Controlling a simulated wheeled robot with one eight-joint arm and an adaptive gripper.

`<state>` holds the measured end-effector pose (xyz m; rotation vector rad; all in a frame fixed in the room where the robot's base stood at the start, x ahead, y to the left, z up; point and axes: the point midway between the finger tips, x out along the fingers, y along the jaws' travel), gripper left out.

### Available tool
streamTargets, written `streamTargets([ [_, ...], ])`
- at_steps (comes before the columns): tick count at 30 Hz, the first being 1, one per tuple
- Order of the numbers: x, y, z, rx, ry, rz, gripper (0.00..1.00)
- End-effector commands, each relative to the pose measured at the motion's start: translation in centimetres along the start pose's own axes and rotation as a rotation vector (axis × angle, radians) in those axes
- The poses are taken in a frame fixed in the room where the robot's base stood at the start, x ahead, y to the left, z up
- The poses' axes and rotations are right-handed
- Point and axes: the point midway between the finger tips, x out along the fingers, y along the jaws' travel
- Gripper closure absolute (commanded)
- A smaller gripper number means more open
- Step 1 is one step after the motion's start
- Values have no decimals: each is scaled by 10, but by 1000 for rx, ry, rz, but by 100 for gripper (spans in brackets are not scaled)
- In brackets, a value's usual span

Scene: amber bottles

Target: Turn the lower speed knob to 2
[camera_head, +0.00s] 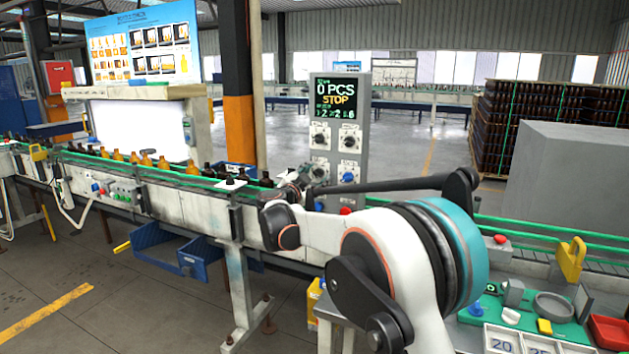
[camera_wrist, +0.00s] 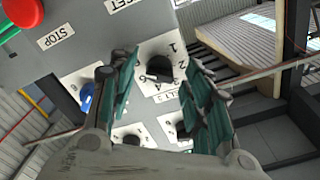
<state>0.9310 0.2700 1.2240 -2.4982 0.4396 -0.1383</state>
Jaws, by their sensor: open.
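A grey control panel (camera_head: 364,150) stands behind the line, with two rows of knobs under a screen. The lower left knob, which I take as the lower speed knob, is black (camera_wrist: 157,70), on a white plate with numbers around it. My gripper (camera_head: 312,176) is at the panel's lower left in the head view and largely covers that knob. In the wrist view my gripper (camera_wrist: 158,62) is open, with a finger on each side of the knob. Whether the fingers touch it, and where its pointer stands, I cannot tell.
A blue knob (camera_wrist: 87,97) is beside the left finger; it also shows in the head view (camera_head: 348,177). Two upper-row knobs (camera_wrist: 182,130) show below. The screen (camera_head: 338,98) reads 0 PCS, STOP.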

Motion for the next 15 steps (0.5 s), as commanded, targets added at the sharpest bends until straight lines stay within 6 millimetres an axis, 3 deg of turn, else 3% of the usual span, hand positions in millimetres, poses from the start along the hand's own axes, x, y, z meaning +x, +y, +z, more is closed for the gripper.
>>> streamTargets([
  [10,4,0,-1,0,0,0,55],
  [15,4,0,0,0,0,0,93],
])
